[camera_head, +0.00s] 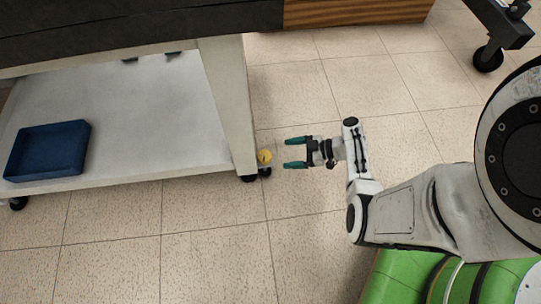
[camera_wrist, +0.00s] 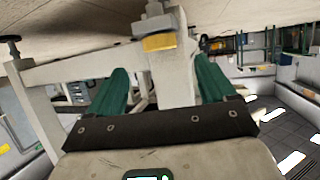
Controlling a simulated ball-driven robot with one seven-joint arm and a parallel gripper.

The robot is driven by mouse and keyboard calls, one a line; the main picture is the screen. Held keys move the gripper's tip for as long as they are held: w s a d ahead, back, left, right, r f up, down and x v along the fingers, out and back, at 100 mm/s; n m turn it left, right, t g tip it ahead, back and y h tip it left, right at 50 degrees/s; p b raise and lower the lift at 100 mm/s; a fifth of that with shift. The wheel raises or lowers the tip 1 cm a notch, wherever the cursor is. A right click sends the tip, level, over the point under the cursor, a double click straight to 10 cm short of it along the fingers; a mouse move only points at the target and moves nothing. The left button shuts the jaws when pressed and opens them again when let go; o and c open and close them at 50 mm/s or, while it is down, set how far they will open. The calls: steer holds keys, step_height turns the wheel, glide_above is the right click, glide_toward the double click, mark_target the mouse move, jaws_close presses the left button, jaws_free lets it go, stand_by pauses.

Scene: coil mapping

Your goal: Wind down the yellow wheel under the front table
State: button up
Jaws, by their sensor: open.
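The yellow wheel (camera_head: 265,156) sits low at the foot of the front table's (camera_head: 232,105) right leg, close above the floor. In the wrist view the yellow wheel (camera_wrist: 159,42) shows edge-on beside the pale table leg, between and beyond my fingertips. My gripper (camera_head: 295,153) is open, with two green fingers pointing left at the wheel. A short gap separates the fingertips from the wheel, and nothing is between the fingers. The wrist view also shows the open green fingers of my gripper (camera_wrist: 156,85).
A blue tray (camera_head: 48,150) lies on the table's lower shelf (camera_head: 150,120). A dark caster (camera_head: 488,58) of another piece of furniture stands at the top right. A wooden-sided piece (camera_head: 350,12) stands at the back. The tiled floor around my gripper is clear.

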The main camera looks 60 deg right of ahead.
mark_target(271, 158)
steer(key=b+x, duration=0.2)
steer(key=x, duration=0.6)
steer(key=shift+f, duration=0.1)
steer(key=shift+c, duration=0.4)
steer(key=c, duration=1)
steer(key=shift+a+m+h, duration=0.25)
steer(key=shift+m+h, duration=0.45)
steer(key=shift+h, duration=0.1)
steer(key=shift+m+t+h, duration=0.4)
steer(key=shift+m+h, duration=0.4)
steer(key=shift+h, duration=0.1)
steer(key=o, duration=1.1)
